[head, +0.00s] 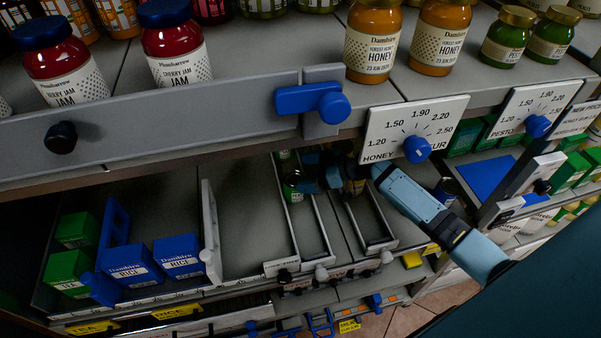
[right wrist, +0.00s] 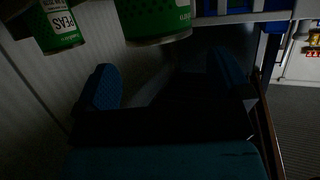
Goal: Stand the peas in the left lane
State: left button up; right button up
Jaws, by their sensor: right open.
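A green can with a white label (head: 292,188) stands in the left lane (head: 303,235) of the lower shelf, beside my right gripper (head: 325,172). In the right wrist view, a green can marked PEAS (right wrist: 60,30) shows upside down at the upper left. A second green can (right wrist: 157,22) is at the top, beyond the fingertips; its name is cut off. My right gripper's blue fingers are apart with nothing between them in the right wrist view (right wrist: 163,80). In the head view my arm partly hides the back of the right lane (head: 368,222). My left gripper is not in view.
The upper shelf, with a grey front rail (head: 190,122) and jars, overhangs the lanes. A honey price dial (head: 416,148) sits above my right arm. Blue rice boxes (head: 178,257) stand to the left. A bare strip (head: 240,225) lies left of the lanes.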

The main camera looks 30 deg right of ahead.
jog(key=b+v, duration=0.1)
jog(key=v, duration=0.9)
jog(key=shift+f+b, duration=0.15)
jog(key=shift+b, duration=0.15)
jog(key=shift+s+a, duration=0.1)
